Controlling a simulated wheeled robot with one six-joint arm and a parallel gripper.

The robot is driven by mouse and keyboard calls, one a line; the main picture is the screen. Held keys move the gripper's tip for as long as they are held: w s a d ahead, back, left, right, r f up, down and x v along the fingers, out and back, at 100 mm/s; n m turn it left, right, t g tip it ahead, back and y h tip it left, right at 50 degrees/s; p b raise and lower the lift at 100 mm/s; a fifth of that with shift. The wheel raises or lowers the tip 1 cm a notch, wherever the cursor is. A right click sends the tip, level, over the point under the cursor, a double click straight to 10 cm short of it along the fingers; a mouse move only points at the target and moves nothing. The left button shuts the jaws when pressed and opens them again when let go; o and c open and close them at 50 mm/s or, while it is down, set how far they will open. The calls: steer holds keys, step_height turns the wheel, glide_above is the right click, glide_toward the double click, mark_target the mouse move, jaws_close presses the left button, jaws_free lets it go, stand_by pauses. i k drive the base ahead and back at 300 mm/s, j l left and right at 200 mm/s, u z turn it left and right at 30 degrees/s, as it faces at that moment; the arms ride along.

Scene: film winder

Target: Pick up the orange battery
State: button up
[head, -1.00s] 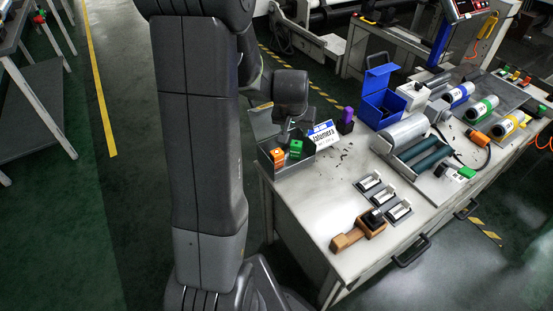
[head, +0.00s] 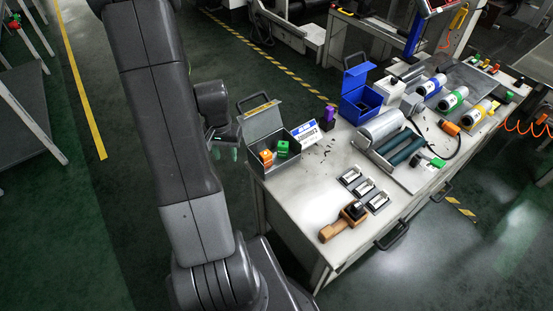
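The orange battery (head: 265,157) is a small block standing in the open grey metal box (head: 291,157) at the left end of the workbench. A green battery (head: 282,148) stands beside it, to the right in the same box. My gripper (head: 225,151) hangs left of the box, past the bench's edge, partly hidden behind my own arm. Its fingertips look small, apart and empty. It is clear of the orange battery.
The box's raised lid (head: 262,120) stands at its back. A white-and-blue label card (head: 307,134) and a purple item (head: 328,117) are right of the box. An open blue box (head: 361,103), rollers and several coloured cylinders lie farther right.

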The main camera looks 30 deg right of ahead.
mark_target(265, 157)
steer(key=i+z, duration=0.1)
steer(key=z, duration=0.4)
steer(key=j+z, duration=0.15)
steer(key=z, duration=0.35)
steer(key=i+j+z, duration=0.1)
steer(key=z, duration=0.4)
steer(key=i+j, duration=0.1)
steer(key=j, duration=0.4)
steer(key=i+j, duration=0.1)
steer(key=j, duration=0.4)
